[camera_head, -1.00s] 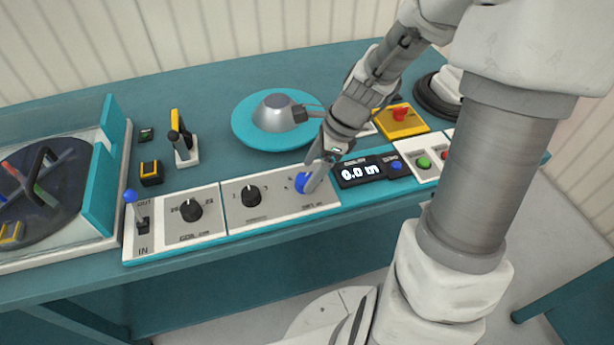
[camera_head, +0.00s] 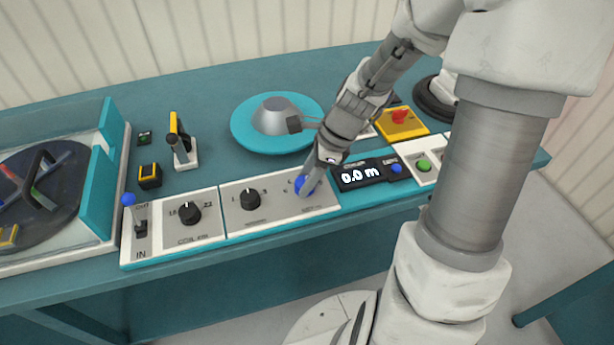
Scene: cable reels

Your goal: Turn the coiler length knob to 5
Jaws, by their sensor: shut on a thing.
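The blue knob (camera_head: 300,184) sits at the right end of the white control panel (camera_head: 270,213), just left of the black display (camera_head: 358,174) that reads 0.0 m. My gripper (camera_head: 309,188) reaches down from the upper right and is shut on the blue knob, covering part of it. The small print around the knob is too blurred and covered to read, so its setting cannot be told.
Two black knobs (camera_head: 189,213) and (camera_head: 250,198) and a blue-tipped lever (camera_head: 129,199) stand to the left. A teal disc (camera_head: 250,132) with a grey hub lies behind. A green button (camera_head: 424,165) and a red button on a yellow box (camera_head: 400,117) are to the right.

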